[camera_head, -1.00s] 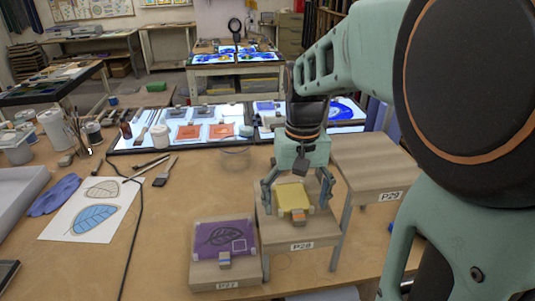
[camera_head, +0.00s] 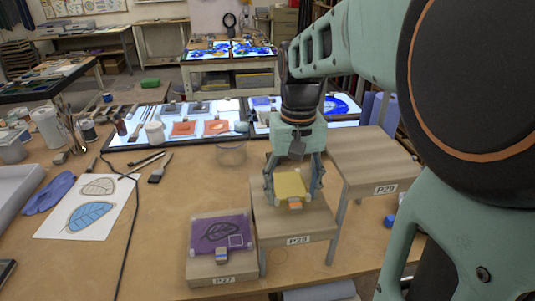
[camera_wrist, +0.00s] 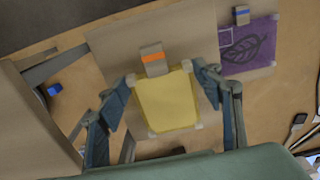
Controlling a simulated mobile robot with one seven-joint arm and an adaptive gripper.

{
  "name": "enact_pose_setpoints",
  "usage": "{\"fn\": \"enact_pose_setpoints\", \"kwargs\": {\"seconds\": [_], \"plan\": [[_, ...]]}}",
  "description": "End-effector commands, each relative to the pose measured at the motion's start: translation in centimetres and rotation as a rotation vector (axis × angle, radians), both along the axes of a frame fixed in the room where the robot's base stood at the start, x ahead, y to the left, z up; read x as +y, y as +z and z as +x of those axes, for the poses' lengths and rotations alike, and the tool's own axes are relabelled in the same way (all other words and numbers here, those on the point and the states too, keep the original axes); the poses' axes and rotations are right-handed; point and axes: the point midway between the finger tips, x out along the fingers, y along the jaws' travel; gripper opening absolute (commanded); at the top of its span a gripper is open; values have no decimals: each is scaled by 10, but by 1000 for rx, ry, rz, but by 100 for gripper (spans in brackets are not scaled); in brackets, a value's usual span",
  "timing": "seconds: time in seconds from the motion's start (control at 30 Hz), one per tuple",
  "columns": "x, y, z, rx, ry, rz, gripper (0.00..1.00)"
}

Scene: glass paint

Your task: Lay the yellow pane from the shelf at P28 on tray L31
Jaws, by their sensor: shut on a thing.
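The yellow pane (camera_head: 290,187), with pale corner pieces and a block with an orange band at its near edge, is between the fingers of my gripper (camera_head: 293,186). In the wrist view my gripper (camera_wrist: 166,90) has one finger on each side of the yellow pane (camera_wrist: 167,103). The pane is over the wooden shelf P28 (camera_head: 293,222) and looks slightly above its top, though the gap is hard to judge. Lit trays (camera_head: 215,143) lie at the back of the table; I cannot read a label L31 on any.
A purple pane (camera_head: 220,233) lies on the lower shelf P27 (camera_head: 222,270), left of P28. The taller shelf P29 (camera_head: 368,160) stands to the right. Orange panes (camera_head: 183,129) occupy part of the trays.

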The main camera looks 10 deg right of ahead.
Motion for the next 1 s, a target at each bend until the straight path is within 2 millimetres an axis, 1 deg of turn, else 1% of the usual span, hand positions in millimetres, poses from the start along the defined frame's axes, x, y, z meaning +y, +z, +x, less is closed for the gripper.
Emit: {"fn": "enact_pose_setpoints", "kwargs": {"seconds": [0.03,0.2,0.4,0.5,0.7,0.9,1.0], "plan": [[0,11,1,-7,0,0,36],[-1,46,2,-7,-2,0,36],[0,76,1,-3,0,0,36],[0,86,0,-3,-1,0,36],[0,100,0,-1,-1,0,36],[0,111,0,-1,-1,0,36],[0,112,0,-1,0,0,36]]}}
